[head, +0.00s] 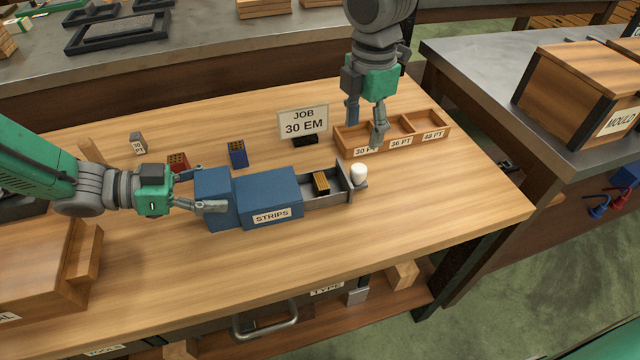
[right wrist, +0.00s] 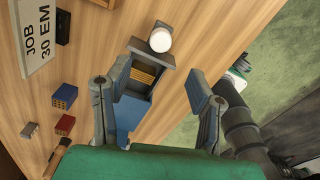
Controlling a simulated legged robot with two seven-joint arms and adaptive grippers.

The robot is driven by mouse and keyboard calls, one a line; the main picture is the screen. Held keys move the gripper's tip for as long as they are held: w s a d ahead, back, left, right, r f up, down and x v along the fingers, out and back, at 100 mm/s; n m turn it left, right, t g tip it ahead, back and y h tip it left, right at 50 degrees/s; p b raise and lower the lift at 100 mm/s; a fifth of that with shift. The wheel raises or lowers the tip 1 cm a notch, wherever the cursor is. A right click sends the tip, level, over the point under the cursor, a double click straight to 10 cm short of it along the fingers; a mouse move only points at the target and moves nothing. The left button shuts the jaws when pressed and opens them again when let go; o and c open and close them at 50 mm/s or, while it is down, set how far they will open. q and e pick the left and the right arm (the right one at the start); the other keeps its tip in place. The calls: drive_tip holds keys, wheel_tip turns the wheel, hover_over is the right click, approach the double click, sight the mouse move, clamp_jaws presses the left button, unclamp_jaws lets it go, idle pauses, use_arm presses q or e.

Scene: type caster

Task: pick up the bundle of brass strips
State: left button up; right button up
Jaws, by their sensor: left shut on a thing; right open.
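The bundle of brass strips (head: 321,183) lies in the pulled-out grey drawer (head: 340,196) of the blue box labelled STRIPS (head: 255,189). The drawer has a round white knob (head: 359,174) at its right end. My left gripper (head: 210,190) is shut on the left end of the blue box. My right gripper (head: 366,132) is open and empty, pointing down by the wooden tray, above and behind the drawer. In the right wrist view the bundle (right wrist: 145,75) shows between the open fingers, some distance beyond them.
A three-compartment wooden tray (head: 418,144) with 30, 36 and 48 PT labels stands behind the drawer. A JOB 30 EM sign (head: 303,122), a blue block (head: 238,154) and a red block (head: 178,162) stand behind the box. The front right of the table is clear.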

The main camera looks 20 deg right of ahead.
sight(321, 180)
drive_tip(key=shift+c, duration=0.5)
drive_tip(key=c, duration=0.4)
drive_tip(key=shift+o, duration=0.2)
drive_tip(key=a+f+n, duration=0.1)
drive_tip(key=a+n, duration=0.7)
drive_tip(key=n, duration=0.7)
drive_tip(key=f, duration=0.6)
drive_tip(key=shift+s+d, duration=0.15)
drive_tip(key=shift+s, duration=0.2)
drive_tip(key=shift+w+f, duration=0.2)
drive_tip(key=shift+f, duration=1.2)
drive_tip(key=shift+w+f, duration=0.2)
drive_tip(key=shift+f, duration=1.15)
